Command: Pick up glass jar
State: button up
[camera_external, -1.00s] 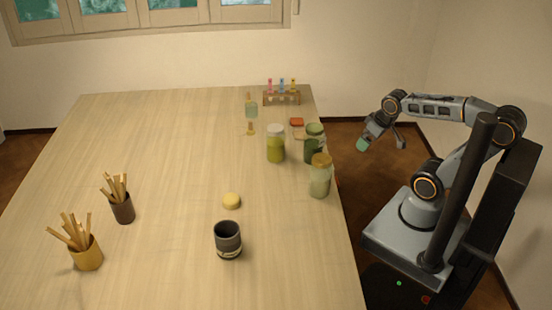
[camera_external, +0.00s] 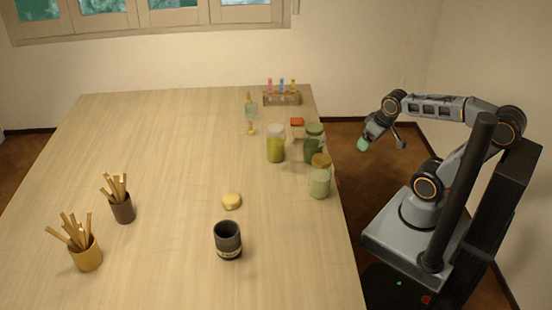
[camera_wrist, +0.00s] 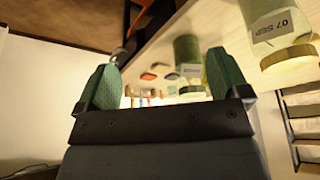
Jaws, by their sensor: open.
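Several glass jars stand upright near the table's right edge. One pale green jar (camera_external: 320,184) has a brown lid; in the wrist view a labelled pale green jar (camera_wrist: 272,22) shows at upper right. A darker green jar (camera_external: 314,147) stands behind it, and a yellow-green jar (camera_external: 276,150) with a pale lid stands to the left. Another green jar shows in the wrist view (camera_wrist: 187,52). Which one the task means I cannot tell. My gripper (camera_external: 366,143) is open and empty, off the table's right edge, apart from the jars. Its green fingers (camera_wrist: 165,78) frame empty space.
A test-tube rack (camera_external: 282,98), an orange-red block (camera_external: 297,121) and a slim bottle (camera_external: 251,114) lie behind the jars. A dark cup (camera_external: 228,240), a yellow lump (camera_external: 231,201) and two stick holders (camera_external: 122,208) (camera_external: 87,255) stand farther left. The table's (camera_external: 170,140) back left is clear.

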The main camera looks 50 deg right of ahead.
jog(key=shift+w, duration=0.1)
jog(key=w+a+r+n+t+h+b, duration=0.1)
jog(key=w+n, duration=0.2)
jog(key=w, duration=0.3)
jog(key=w+a+r+n+t+b, duration=0.1)
jog(key=w+a+n+t, duration=0.1)
jog(key=w, duration=0.4)
jog(key=w+a+r+n+t+h+b, duration=0.1)
jog(key=w+a+n+t, duration=0.1)
jog(key=w+n, duration=0.2)
jog(key=shift+w+a+r+h, duration=0.1)
jog(key=shift+w+r+h, duration=0.05)
jog(key=shift+w, duration=0.65)
jog(key=shift+w+r+h, duration=0.1)
jog(key=shift+w+h, duration=0.05)
jog(key=shift+w, duration=0.65)
jog(key=w+a+n+t+b, duration=0.1)
jog(key=w+a+n+t, duration=0.1)
jog(key=w+a+n, duration=0.25)
jog(key=n+t+h, duration=0.2)
jog(key=n+h, duration=0.8)
jog(key=n, duration=0.3)
send_near(276, 134)
jog(key=shift+n, duration=0.25)
jog(key=p+x, duration=0.3)
jog(key=x, duration=1)
jog(key=shift+f, duration=0.2)
jog(key=shift+c, duration=0.2)
